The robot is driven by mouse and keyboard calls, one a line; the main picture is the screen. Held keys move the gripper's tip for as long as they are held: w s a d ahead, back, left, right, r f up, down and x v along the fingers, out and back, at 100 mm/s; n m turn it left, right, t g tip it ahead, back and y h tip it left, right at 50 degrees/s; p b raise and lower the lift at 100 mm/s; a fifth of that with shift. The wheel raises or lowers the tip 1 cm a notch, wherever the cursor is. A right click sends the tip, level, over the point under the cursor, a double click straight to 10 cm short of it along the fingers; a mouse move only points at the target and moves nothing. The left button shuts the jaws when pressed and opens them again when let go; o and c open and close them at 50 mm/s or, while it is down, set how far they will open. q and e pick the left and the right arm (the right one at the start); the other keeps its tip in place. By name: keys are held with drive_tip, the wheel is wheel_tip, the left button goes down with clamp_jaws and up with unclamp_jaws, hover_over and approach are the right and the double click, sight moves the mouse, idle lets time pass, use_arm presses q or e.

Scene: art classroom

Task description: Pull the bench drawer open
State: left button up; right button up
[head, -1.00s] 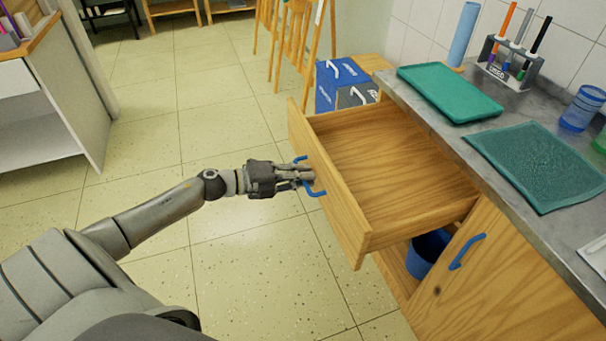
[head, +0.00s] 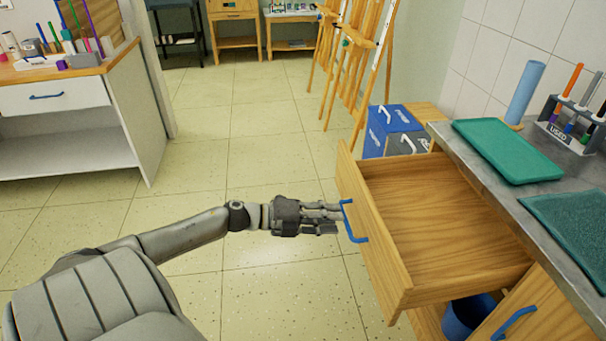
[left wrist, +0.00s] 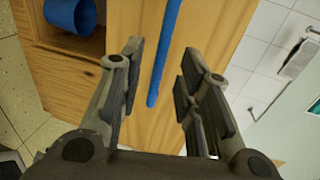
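The wooden bench drawer (head: 440,215) stands pulled far out of the bench, and its empty inside shows. Its blue handle (head: 352,222) is on the front panel, facing my left arm. My left gripper (head: 335,217) is at the handle, with its fingertips close beside it. In the left wrist view the two fingers (left wrist: 158,72) are spread apart, and the blue handle bar (left wrist: 166,55) lies in front of the gap between them, not clamped. Whether a finger touches the handle I cannot tell. My right gripper is not in view.
Green trays (head: 505,150) and a marker rack (head: 572,125) are on the grey counter. A blue bin (head: 466,316) is below the drawer. Blue and grey boxes (head: 390,125) and easels (head: 355,55) stand behind. A white cabinet (head: 80,125) is at left; the tiled floor between is clear.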

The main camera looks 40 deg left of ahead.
use_arm(q)
drive_tip(key=v, duration=0.7)
drive_tip(key=shift+s+a, duration=0.2)
drive_tip(key=shift+s, duration=0.05)
idle(0.3)
